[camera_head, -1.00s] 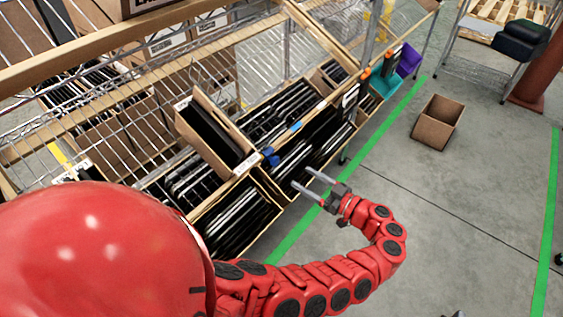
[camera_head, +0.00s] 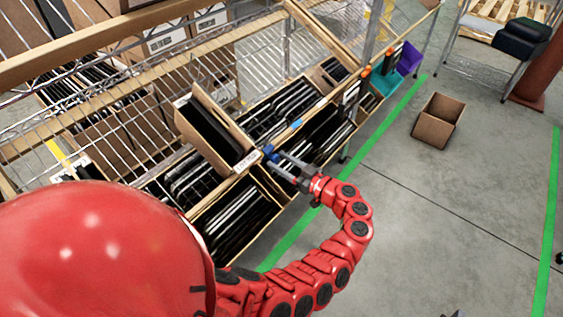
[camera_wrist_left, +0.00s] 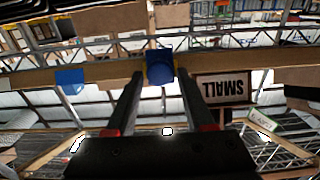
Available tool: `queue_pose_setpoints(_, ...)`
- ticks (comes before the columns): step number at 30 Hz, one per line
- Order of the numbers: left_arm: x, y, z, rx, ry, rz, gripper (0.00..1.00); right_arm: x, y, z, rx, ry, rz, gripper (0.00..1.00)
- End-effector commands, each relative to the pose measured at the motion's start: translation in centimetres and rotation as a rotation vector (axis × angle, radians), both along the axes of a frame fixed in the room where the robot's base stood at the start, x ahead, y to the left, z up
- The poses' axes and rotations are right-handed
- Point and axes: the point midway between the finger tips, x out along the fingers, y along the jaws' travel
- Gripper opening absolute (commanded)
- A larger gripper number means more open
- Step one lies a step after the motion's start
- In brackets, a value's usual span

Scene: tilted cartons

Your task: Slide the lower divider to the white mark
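A blue knob (camera_head: 269,151) sits on the front rail of the lower shelf, and it also shows in the left wrist view (camera_wrist_left: 159,68). It may be the lower divider's handle. My left gripper (camera_head: 274,161) is open, its two fingers pointing at the rail. In the left wrist view, the gripper (camera_wrist_left: 160,77) has the blue knob between its fingertips; I cannot tell whether they touch it. A second blue piece (camera_head: 296,124) is farther along, and a blue tab (camera_wrist_left: 70,80) hangs on the rail. I cannot make out the white mark for certain.
A tilted carton (camera_head: 213,132) of dark flat items stands beside the knob. An empty cardboard box (camera_head: 437,120) stands on the floor. The floor right of the shelf is mostly clear.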

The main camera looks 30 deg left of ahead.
Motion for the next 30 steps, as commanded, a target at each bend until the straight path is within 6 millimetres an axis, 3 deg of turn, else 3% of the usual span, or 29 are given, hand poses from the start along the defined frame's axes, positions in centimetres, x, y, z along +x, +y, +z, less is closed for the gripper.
queue_pose_setpoints(1,0.00,0.00,0.00,0.000,0.000,0.000,0.42,0.00,0.00,0.00,0.000,0.000,0.000,0.50)
queue_pose_setpoints(8,-0.01,-0.01,-0.01,0.000,0.000,0.000,0.01,0.00,0.00,0.00,0.000,0.000,0.000,0.50)
queue_pose_setpoints(30,0.00,-0.02,-0.02,0.000,0.000,0.000,0.00,0.00,0.00,-0.01,0.000,0.000,0.000,0.50)
